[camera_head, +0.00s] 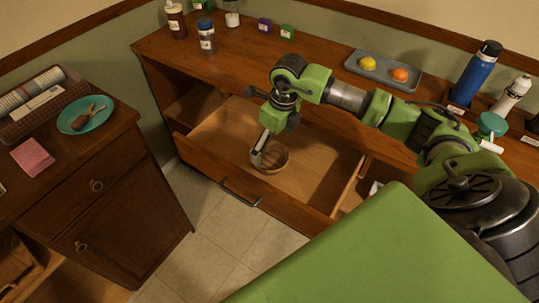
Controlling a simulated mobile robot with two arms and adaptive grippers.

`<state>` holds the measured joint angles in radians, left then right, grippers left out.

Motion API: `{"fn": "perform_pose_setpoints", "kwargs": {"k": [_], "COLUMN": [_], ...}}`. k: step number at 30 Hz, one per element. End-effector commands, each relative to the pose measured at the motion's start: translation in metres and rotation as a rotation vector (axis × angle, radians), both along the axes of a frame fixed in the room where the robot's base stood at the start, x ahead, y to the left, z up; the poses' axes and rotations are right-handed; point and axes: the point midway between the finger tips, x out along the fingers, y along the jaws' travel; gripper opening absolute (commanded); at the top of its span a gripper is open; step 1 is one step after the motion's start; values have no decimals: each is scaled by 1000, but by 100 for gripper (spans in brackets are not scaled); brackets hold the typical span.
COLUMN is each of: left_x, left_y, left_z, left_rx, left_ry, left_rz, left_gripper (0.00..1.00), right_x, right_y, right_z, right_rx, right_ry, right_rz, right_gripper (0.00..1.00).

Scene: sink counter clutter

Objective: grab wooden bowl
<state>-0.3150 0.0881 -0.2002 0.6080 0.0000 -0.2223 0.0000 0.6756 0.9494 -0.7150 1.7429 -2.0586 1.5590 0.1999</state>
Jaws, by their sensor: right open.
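The wooden bowl (273,159) is a small brown round bowl inside an open drawer (314,175) of the long wooden counter. It sits near the drawer's front wall, left of the drawer's middle. My right gripper (258,157) points down into the drawer at the bowl's left rim and covers part of that rim. The gripper is open; whether its fingers touch the bowl is not clear. My left gripper is not in view.
The drawer's front wall with its handle (240,193) stands close to my gripper. A grey tray (383,72) holds a yellow and an orange fruit. A blue bottle (476,74) stands at the counter's right. A cabinet (95,215) with a teal plate (86,115) is at left.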

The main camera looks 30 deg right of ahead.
Motion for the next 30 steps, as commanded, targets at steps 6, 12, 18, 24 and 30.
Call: {"fn": "perform_pose_setpoints", "kwargs": {"k": [6,12,18,24,30], "left_x": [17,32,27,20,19], "left_y": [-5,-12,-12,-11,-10], "left_z": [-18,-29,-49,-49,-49], "left_rx": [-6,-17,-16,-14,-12], "left_ry": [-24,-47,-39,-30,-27], "left_rz": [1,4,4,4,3], "left_gripper": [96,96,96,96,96], "right_x": [4,7,11,12,12], "right_y": [1,3,4,4,4], "right_z": [-26,-46,-74,-75,-75], "right_rx": [0,2,2,1,1], "right_ry": [-1,1,0,-2,-2], "right_rz": [0,0,0,0,0], "right_gripper": [100,100,100,100,71]}}
